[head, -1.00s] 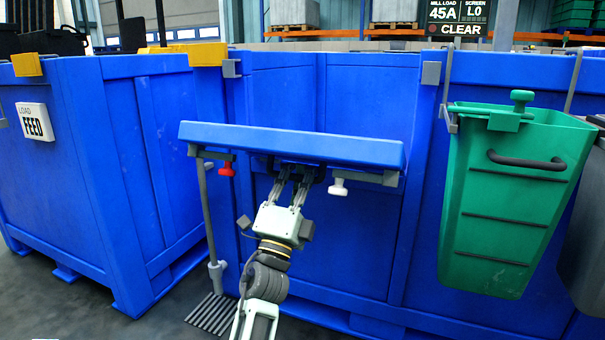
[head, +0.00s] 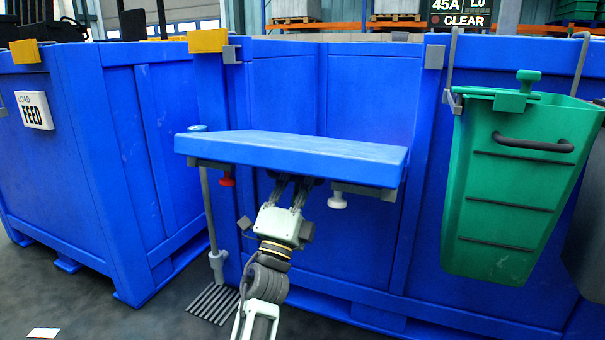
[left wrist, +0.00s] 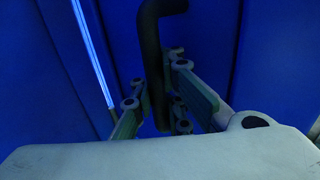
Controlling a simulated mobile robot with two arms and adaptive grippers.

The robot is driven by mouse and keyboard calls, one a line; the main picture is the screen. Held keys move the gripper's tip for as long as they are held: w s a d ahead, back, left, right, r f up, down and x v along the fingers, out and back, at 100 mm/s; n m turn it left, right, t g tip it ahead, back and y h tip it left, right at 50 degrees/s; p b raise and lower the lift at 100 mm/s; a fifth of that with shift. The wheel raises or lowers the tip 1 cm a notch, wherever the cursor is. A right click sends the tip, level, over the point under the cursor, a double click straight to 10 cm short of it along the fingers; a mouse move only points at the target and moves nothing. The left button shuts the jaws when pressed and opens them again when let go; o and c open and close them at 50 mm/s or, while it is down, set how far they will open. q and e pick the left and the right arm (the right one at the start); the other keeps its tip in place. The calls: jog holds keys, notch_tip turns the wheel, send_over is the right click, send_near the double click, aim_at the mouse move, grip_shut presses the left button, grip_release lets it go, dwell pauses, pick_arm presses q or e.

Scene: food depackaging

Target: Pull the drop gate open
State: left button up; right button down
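The drop gate (head: 300,152) is a blue panel on the front of a blue bin. It sticks out towards me, roughly level, with its top face showing and an open gap in the bin wall behind it. My left gripper (head: 287,192) is under the gate's front edge; the gate partly hides its fingertips in the head view. In the left wrist view the gripper's fingers (left wrist: 160,108) are closed around a dark bar handle (left wrist: 153,70). A red knob (head: 227,180) and a white knob (head: 337,201) sit beneath the gate. My right gripper is not in view.
A green bin (head: 520,190) hangs on the right of the front wall. A grey post (head: 210,220) stands by the gate's left end. Floor shows at lower left.

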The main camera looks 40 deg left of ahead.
pick_arm(q)
jog(key=o, duration=0.4)
jog(key=shift+s+r, duration=0.65)
jog(key=shift+r, duration=0.1)
jog(key=shift+r, duration=0.1)
